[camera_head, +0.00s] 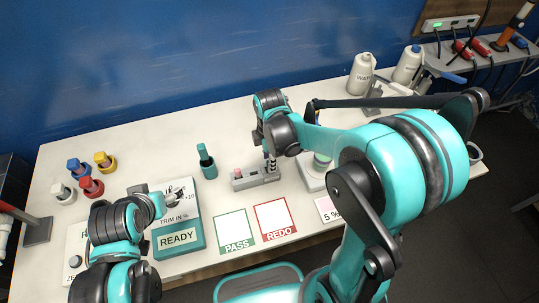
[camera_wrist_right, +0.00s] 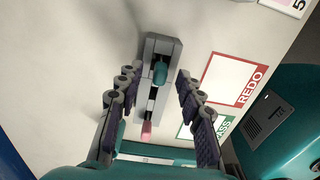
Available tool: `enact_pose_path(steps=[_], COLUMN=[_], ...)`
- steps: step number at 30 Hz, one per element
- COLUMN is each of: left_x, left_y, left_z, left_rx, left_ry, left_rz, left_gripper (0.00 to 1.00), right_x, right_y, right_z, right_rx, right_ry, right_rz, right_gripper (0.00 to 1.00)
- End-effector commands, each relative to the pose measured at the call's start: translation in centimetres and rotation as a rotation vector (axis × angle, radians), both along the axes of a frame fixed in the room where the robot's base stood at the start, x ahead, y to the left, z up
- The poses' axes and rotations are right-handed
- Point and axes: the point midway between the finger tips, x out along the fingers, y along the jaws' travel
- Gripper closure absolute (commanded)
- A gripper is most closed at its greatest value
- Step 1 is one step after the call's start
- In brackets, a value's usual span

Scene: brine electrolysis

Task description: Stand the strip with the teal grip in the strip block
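The grey strip block (camera_head: 243,182) lies on the white table and also shows in the right wrist view (camera_wrist_right: 160,47). A teal grip (camera_wrist_right: 161,73) is over the block's middle and appears to stand in it; its lower end is hidden. A strip with a pink grip (camera_wrist_right: 146,130) is at the block's other end. My right gripper (camera_wrist_right: 153,115) is open above the block, its fingers apart on both sides, not touching the teal grip. In the head view my right arm partly hides the block's right end. My left gripper (camera_head: 150,198) is by the trim box; its fingers are unclear.
A teal-capped item (camera_head: 206,160) stands left of the block. PASS (camera_head: 236,229) and REDO (camera_head: 277,219) cards lie in front. A READY box (camera_head: 178,239) and several coloured capped bottles (camera_head: 92,187) are left. White bottles (camera_head: 361,74) stand at back right.

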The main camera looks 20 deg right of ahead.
Motion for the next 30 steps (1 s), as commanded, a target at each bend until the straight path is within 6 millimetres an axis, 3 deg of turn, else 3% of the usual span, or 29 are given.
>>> enact_pose_path(steps=[5,12,18,30], left_x=[0.0,0.0,0.0,0.0], left_y=[0.0,0.0,0.0,0.0], left_z=[0.0,0.0,0.0,0.0], left_rx=[0.0,0.0,0.0,0.0], left_ry=[0.0,0.0,0.0,0.0], left_rz=[0.0,0.0,0.0,0.0], left_gripper=[0.31,0.31,0.31,0.31], right_x=[0.0,0.0,0.0,0.0], right_y=[0.0,0.0,0.0,0.0], right_z=[2.1,7.4,10.7,11.9], right_rx=[0.0,0.0,0.0,0.0], right_ry=[0.0,0.0,0.0,0.0], right_rz=[0.0,0.0,0.0,0.0], right_gripper=[0.63,0.63,0.63,0.63])
